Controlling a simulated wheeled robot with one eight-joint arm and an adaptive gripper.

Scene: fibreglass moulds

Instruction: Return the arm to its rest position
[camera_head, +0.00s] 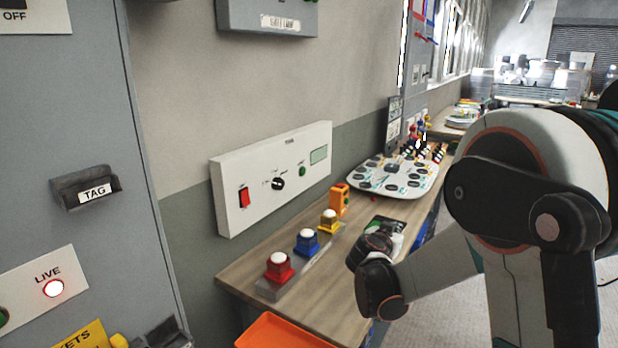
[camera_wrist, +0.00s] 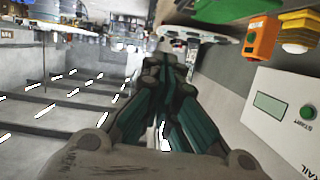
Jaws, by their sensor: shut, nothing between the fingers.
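My gripper (camera_wrist: 168,64) shows in the wrist view with its dark and teal fingers drawn together and nothing held between them. In the head view my arm (camera_head: 520,190) stands bent at the right, with its forearm reaching left to a dark wrist joint over the wooden bench (camera_head: 340,275). The fingers cannot be made out clearly there.
A white wall panel (camera_head: 230,205) with a red switch is left of my wrist. Red (camera_head: 279,267), blue (camera_head: 306,242) and yellow (camera_head: 329,221) buttons stand on the bench near it. An orange tray (camera_head: 285,335) lies in front. Grey floor (camera_head: 465,300) shows below my arm.

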